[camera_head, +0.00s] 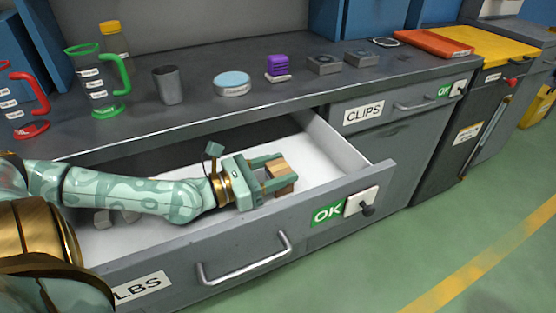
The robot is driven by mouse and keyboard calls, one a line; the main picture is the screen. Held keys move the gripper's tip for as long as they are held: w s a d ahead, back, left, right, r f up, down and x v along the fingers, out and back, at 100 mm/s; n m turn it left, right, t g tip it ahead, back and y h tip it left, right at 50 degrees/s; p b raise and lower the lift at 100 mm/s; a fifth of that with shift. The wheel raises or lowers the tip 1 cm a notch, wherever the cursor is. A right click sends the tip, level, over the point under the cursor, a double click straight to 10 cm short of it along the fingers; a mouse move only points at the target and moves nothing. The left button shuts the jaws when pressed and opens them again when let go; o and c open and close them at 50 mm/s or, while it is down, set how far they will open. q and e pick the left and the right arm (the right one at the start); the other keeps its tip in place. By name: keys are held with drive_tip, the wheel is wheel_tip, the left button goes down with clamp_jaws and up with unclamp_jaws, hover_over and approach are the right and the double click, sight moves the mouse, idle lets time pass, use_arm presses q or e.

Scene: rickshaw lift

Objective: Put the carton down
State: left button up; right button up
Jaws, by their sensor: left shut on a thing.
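A small brown carton (283,173) is between the fingers of my left gripper (276,171), which is shut on it. The gripper reaches from the left into an open drawer (322,173) with a white inside. The carton is within the drawer's walls, near its right-hand end and front wall. I cannot tell whether its underside touches the drawer floor. My right gripper is not in view.
The counter above holds a green jug (95,85), a grey cup (168,86), a blue-topped round tin (232,84) and a purple block (278,66). White drawer floor right of the carton is clear.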

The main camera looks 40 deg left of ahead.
use_arm(q)
drive_tip(key=o, duration=1)
drive_tip(key=shift+f, duration=0.15)
